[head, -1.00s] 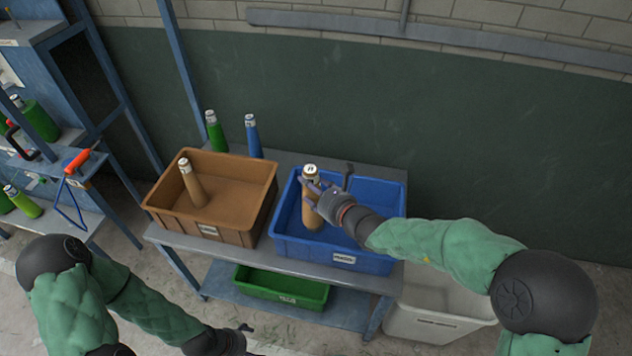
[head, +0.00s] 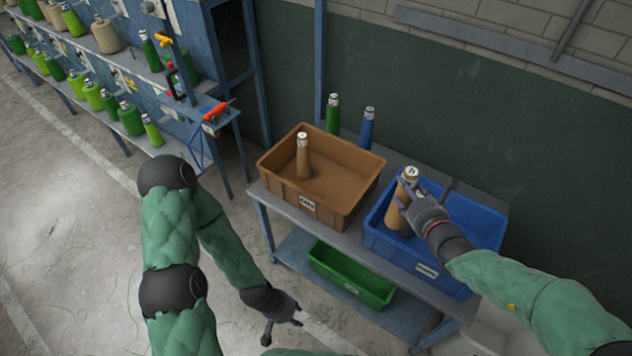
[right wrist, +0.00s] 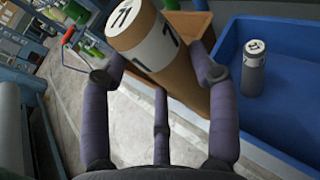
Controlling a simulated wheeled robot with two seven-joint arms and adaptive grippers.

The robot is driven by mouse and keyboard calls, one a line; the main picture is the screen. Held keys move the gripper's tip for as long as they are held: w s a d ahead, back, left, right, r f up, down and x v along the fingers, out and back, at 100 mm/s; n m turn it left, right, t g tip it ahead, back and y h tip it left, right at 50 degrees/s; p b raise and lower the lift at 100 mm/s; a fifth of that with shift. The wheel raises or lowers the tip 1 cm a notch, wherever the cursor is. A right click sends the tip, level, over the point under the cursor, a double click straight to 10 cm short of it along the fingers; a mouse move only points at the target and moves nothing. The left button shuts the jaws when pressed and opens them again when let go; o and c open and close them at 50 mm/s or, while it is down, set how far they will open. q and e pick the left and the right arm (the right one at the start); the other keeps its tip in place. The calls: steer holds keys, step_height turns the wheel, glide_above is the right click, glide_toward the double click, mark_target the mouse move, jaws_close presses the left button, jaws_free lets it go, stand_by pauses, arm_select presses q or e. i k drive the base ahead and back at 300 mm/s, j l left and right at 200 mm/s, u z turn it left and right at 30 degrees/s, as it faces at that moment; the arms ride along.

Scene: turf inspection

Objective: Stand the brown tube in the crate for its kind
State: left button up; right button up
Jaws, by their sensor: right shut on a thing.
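My right gripper (head: 410,200) is shut on a brown tube (head: 397,219) with a white-labelled top. The tube is slightly tilted and overlaps the left part of the blue crate (head: 477,283) in the head view; its height above the crate floor is unclear. In the right wrist view the held tube (right wrist: 155,50) sits between the fingers, beside the blue crate's wall (right wrist: 222,115). The brown crate (head: 275,178) stands to the left with another brown tube (head: 304,162) upright inside. My left gripper (head: 282,322) is low at the front, fingers apart and empty.
A grey-capped tube (right wrist: 252,75) stands inside the blue crate. A green tube (head: 333,115) and a blue tube (head: 367,128) stand behind the brown crate. A green crate (head: 350,279) is on the lower shelf. Racks with green bottles line the left; floor there is open.

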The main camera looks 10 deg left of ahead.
mark_target(338, 195)
steer(key=i+j+z, duration=0.1)
steer(key=j, duration=0.35)
steer(key=i+j, duration=0.15)
steer(key=j, duration=0.25)
steer(key=i+j+z, duration=0.15)
steer(key=j, duration=0.3)
steer(key=i+j+z, duration=0.2)
steer(key=i, duration=0.35)
